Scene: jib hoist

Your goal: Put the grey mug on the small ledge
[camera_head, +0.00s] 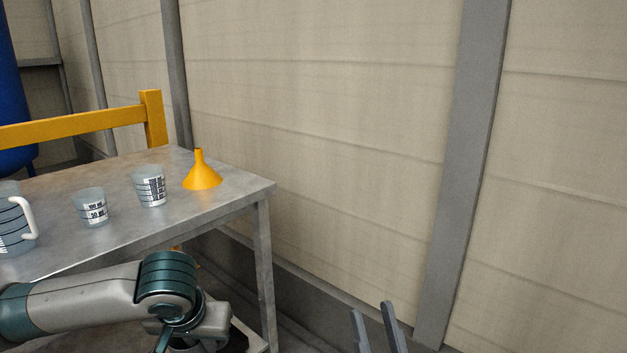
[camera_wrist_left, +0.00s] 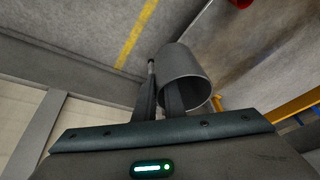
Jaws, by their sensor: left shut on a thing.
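A grey mug (camera_wrist_left: 187,66) shows in the left wrist view, tilted, with its open mouth toward the lower right. My left gripper (camera_wrist_left: 160,88) is shut on its wall, one finger outside and one at the mouth. In the head view my left arm comes in from the left below the table; its fingers and the mug are not visible there. My right gripper (camera_head: 372,312) shows only as two grey fingers at the bottom edge, apart, with nothing seen between them. I cannot make out a small ledge in either view.
A metal table (camera_head: 120,240) at the left bears an orange funnel (camera_head: 202,173), two measuring beakers (camera_head: 150,186) and a larger measuring jug (camera_head: 14,222). A yellow rail (camera_head: 85,123) and blue tank (camera_head: 10,90) stand behind. A panelled wall (camera_head: 330,110) with a grey post (camera_head: 468,160) fills the right.

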